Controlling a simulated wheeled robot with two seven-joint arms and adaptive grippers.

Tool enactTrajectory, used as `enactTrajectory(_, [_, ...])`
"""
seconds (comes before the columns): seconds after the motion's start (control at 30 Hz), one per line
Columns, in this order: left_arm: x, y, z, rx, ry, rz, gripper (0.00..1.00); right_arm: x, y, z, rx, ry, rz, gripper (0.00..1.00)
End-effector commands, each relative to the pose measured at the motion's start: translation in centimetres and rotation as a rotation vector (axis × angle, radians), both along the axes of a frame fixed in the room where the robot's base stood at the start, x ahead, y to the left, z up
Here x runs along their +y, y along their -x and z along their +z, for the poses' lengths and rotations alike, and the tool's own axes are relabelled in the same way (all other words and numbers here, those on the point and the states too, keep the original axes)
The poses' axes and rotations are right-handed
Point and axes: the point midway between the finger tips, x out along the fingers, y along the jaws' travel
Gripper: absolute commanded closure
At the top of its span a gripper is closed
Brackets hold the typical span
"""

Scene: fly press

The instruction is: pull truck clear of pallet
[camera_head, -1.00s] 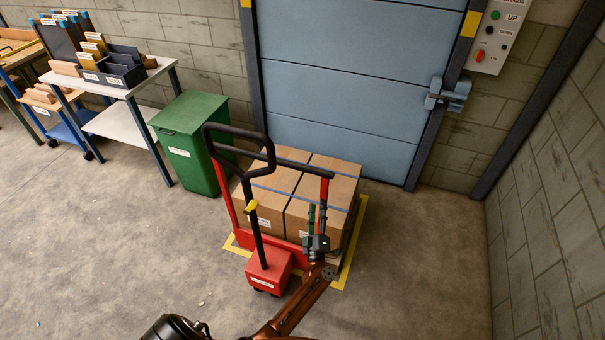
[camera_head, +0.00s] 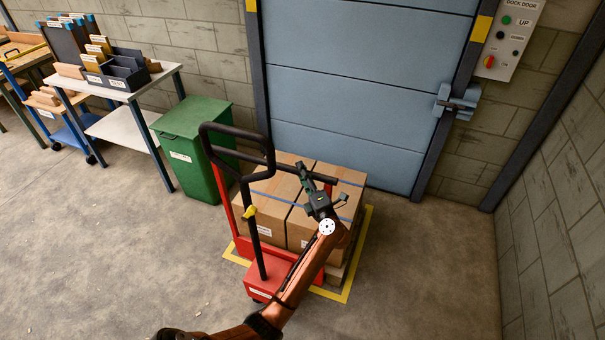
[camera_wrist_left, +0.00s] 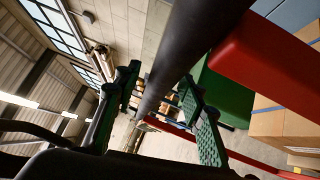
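The red pallet truck (camera_head: 262,281) stands at the front of the loaded pallet (camera_head: 335,276). Its black loop handle (camera_head: 240,177) rises on the left, and a black crossbar (camera_head: 240,155) tops its red upright frame. Cartons (camera_head: 273,201) with blue straps stand on the pallet, partly behind the frame. My left gripper (camera_head: 322,182) is at the right part of the crossbar. In the left wrist view its green-padded fingers (camera_wrist_left: 162,112) are spread, with the black bar (camera_wrist_left: 185,50) running between them and visible gaps. My right gripper is out of view.
A green bin (camera_head: 190,150) stands left of the truck, near a table (camera_head: 115,125) with trays. The blue dock door (camera_head: 350,100) is behind the pallet. A yellow floor outline (camera_head: 365,235) surrounds the pallet. Open floor (camera_head: 130,260) lies to the left and in front.

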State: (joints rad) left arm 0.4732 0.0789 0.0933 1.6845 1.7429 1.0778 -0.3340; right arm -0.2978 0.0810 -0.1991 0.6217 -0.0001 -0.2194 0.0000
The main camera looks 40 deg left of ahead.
Motion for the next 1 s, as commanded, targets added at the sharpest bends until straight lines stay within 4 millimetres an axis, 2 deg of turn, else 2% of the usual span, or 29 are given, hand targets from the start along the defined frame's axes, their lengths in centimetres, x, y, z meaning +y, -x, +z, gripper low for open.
enactTrajectory(0.37, [0.5,-0.33,0.1,0.001,-0.001,-0.001,0.63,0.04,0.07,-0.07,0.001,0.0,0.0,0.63])
enactTrajectory(0.9, [0.47,-0.32,0.05,0.001,-0.001,-0.001,1.0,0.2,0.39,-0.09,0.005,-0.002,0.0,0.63])
enactTrajectory(1.0, [0.48,-0.31,0.04,0.001,-0.001,-0.001,1.0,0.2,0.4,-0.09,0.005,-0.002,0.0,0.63])
